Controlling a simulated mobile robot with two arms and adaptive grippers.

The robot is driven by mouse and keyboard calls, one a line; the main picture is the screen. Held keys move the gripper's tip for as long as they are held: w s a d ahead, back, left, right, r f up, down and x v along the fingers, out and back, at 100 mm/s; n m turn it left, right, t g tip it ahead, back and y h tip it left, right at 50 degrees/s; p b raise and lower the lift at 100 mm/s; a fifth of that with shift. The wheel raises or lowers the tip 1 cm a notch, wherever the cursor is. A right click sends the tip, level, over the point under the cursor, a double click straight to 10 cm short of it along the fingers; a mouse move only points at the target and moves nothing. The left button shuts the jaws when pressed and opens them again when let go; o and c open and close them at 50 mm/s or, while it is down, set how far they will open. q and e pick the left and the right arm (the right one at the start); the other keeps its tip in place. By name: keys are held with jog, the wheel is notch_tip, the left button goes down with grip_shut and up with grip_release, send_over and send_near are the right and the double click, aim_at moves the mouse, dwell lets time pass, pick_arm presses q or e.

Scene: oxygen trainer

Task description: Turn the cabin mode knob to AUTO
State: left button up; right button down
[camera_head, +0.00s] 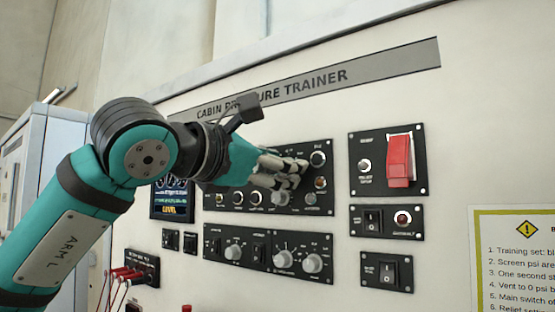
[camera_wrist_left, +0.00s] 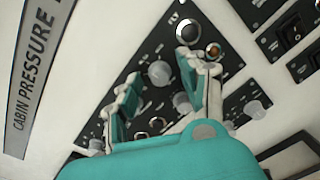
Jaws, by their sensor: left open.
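My left gripper (camera_head: 297,172) is open in front of the upper black control panel (camera_head: 325,201) of the cabin pressure trainer. In the left wrist view, a round grey knob (camera_wrist_left: 160,73) shows in the gap between the two fingers, and a second grey knob (camera_wrist_left: 181,102) sits close to one finger. I cannot tell whether the fingers touch either knob. The head view shows a grey knob (camera_head: 281,198) just below the fingers; the gripper hides part of this panel. The small labels are unreadable, so I cannot tell which knob is the cabin mode knob or its setting.
A red guarded switch (camera_head: 399,160) is to the right of the gripper. Rocker switches (camera_head: 390,273) are below it. A lower panel holds more grey knobs (camera_head: 312,263). A yellow notice (camera_head: 515,215) is at far right. A small screen (camera_head: 172,204) is partly behind my arm.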

jog(key=shift+s, duration=0.1)
pick_arm(q)
jog(key=shift+c, duration=0.8)
grip_shut()
pick_arm(e)
jog(key=shift+s+a, duration=0.1)
jog(key=shift+a, duration=0.4)
jog(key=shift+f, duration=0.1)
